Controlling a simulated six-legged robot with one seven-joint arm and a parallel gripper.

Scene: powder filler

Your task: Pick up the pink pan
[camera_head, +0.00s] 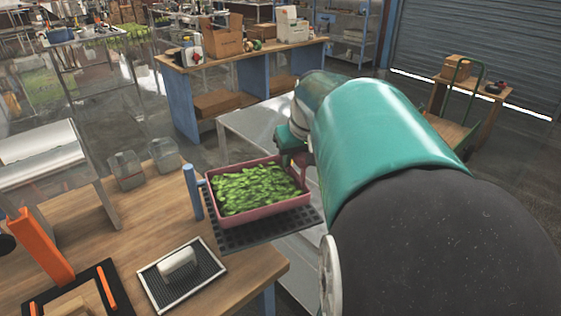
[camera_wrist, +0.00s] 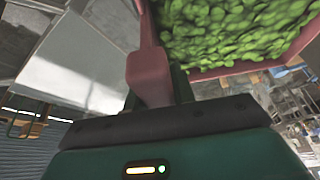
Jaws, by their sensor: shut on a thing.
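The pink pan (camera_head: 263,215) is a rectangular tray full of green leafy-looking pieces (camera_head: 252,186). In the head view it sits at or just above a black perforated mat (camera_head: 262,232) at the right end of the wooden table; I cannot tell whether it touches. My gripper (camera_head: 294,158) is at the pan's far right corner, mostly hidden behind my arm. In the wrist view the pan (camera_wrist: 222,72) fills the upper right, and its pink handle (camera_wrist: 148,75) runs down into my gripper (camera_wrist: 155,100). My gripper is shut on this handle.
The wooden table (camera_head: 150,235) holds a blue post (camera_head: 193,190) close to the pan's left side, a framed mesh tray (camera_head: 182,273), clear containers (camera_head: 127,170) and an orange part (camera_head: 40,248). A grey metal table (camera_head: 255,125) stands behind the pan.

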